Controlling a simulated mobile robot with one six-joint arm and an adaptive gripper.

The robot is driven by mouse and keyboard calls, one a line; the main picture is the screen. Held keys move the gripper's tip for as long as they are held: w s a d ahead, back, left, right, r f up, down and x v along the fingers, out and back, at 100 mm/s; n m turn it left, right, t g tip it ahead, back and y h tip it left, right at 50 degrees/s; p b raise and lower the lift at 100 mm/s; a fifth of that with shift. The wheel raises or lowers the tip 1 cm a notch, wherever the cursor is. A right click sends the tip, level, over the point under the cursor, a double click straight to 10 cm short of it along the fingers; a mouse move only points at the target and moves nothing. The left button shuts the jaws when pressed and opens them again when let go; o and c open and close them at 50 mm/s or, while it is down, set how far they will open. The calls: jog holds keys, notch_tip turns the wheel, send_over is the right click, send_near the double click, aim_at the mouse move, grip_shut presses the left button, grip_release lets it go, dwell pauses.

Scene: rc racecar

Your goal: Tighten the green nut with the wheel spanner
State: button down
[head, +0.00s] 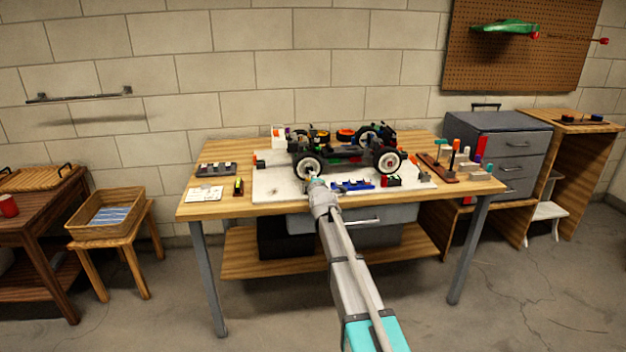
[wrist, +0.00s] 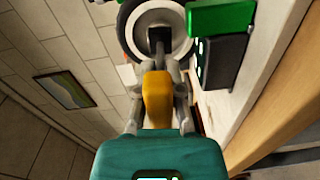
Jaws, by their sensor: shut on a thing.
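The RC car (head: 340,152) stands on a white board (head: 275,185) on the workbench. My gripper (head: 317,183) is at the board's front edge, just in front of the near left wheel (head: 307,166). In the wrist view, my gripper (wrist: 158,80) is shut on the orange handle of the wheel spanner (wrist: 158,100). A dark shaft runs from the handle to the middle of the white-rimmed wheel (wrist: 181,44). The spanner's tip overlaps the wheel hub; I cannot tell whether it is seated. The green nut is not visible, perhaps hidden behind the spanner tip.
A green block and a dark block (wrist: 222,60) lie right beside the wheel in the wrist view. Blue parts (head: 352,184) and a red part (head: 390,181) lie on the board's front. A brown tool rack (head: 440,170) stands right. Small trays (head: 214,168) lie left.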

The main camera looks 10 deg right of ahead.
jog(key=shift+m, duration=1.3)
jog(key=shift+m, duration=0.4)
jog(key=shift+m, duration=0.6)
jog(key=shift+m, duration=0.8)
